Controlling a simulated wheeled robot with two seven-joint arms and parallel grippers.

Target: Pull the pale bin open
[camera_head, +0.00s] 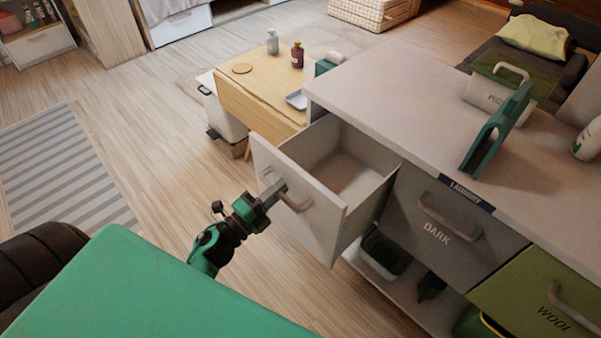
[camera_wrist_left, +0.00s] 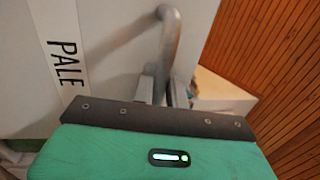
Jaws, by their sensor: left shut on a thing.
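The pale bin (camera_head: 306,208) is a white drawer-like bin at the left end of the cabinet. It stands pulled out, and its empty inside (camera_head: 345,172) shows. Its front carries a "PALE" label (camera_wrist_left: 65,62) in the left wrist view. My left gripper (camera_head: 276,191) is shut on the bin's bar handle (camera_head: 296,202). In the left wrist view the handle (camera_wrist_left: 170,40) runs down between the fingers (camera_wrist_left: 162,90). My right gripper is not in view.
Beside the pale bin are a grey bin marked "DARK" (camera_head: 445,225) and a green bin marked "WOOL" (camera_head: 545,300). A wooden side table (camera_head: 262,90) with bottles stands behind. Open floor (camera_head: 150,130) lies to the left, with a striped rug (camera_head: 60,165).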

